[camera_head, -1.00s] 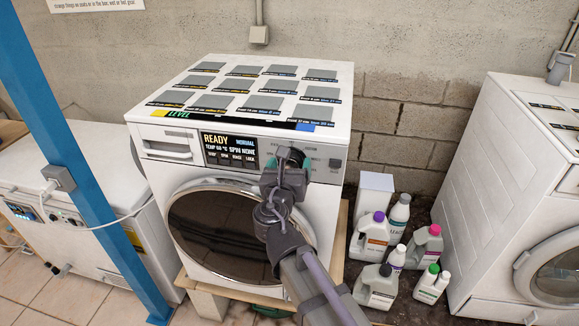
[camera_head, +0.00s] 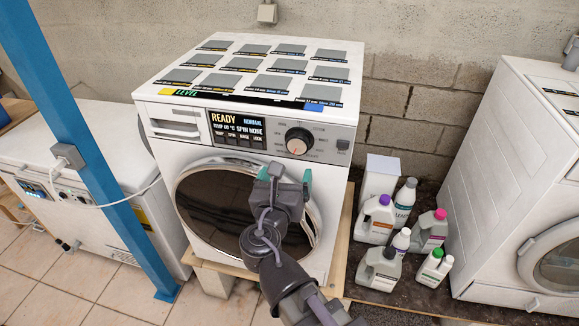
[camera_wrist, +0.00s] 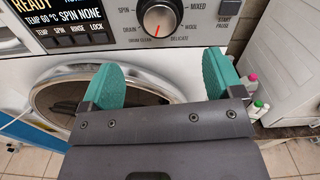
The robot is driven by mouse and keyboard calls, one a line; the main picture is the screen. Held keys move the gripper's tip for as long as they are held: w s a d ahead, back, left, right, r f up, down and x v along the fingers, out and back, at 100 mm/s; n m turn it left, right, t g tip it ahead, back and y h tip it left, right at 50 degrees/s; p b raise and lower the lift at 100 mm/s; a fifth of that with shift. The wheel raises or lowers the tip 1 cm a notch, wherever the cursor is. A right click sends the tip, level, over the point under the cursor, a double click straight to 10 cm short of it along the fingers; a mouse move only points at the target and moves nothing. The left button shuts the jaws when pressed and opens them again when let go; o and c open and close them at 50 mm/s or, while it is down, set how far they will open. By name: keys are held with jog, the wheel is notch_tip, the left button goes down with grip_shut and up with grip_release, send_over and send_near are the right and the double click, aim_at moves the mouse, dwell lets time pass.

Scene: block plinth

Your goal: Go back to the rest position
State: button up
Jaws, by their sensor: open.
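My gripper (camera_head: 290,184) is in front of the washing machine's door, below the control panel. Its two teal fingers are apart with nothing between them; they also show in the wrist view (camera_wrist: 165,85). The white washing machine (camera_head: 170,165) stands on a wooden base. Its dial (camera_head: 299,141) is in full view above my gripper, and in the wrist view the dial (camera_wrist: 160,19) sits beyond the fingertips, apart from them. The display (camera_head: 238,129) reads READY, NORMAL, 60 °C, SPIN NONE. My gripper and arm hide part of the round door (camera_head: 215,205).
Several bottles (camera_head: 381,219) stand on the floor to the right. A second white machine (camera_head: 490,185) is at the far right. A blue post (camera_head: 85,150) and a white chest appliance (camera_head: 75,160) are at the left. Tiled floor (camera_head: 110,295) is clear at lower left.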

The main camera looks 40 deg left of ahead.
dwell(0.3)
jog(key=w+d+f+m+g+h, duration=0.3)
jog(key=d+f+m+g+h, duration=0.3)
jog(key=d+m, duration=0.6)
jog(key=w+d+f+m+g+h, duration=0.35)
jog(key=d+f+m, duration=0.55)
jog(key=m, duration=0.7)
jog(key=w+d+f+m+g+y, duration=0.1)
jog(key=d+m+g, duration=0.2)
jog(key=d+m, duration=0.4)
jog(key=w+d+f+m+g+y, duration=0.1)
jog(key=d+m+g, duration=0.3)
jog(key=d, duration=1.6)
jog(key=w+m, duration=0.1)
jog(key=m, duration=0.2)
jog(key=shift+f+y, duration=0.1)
jog(key=shift+y, duration=0.15)
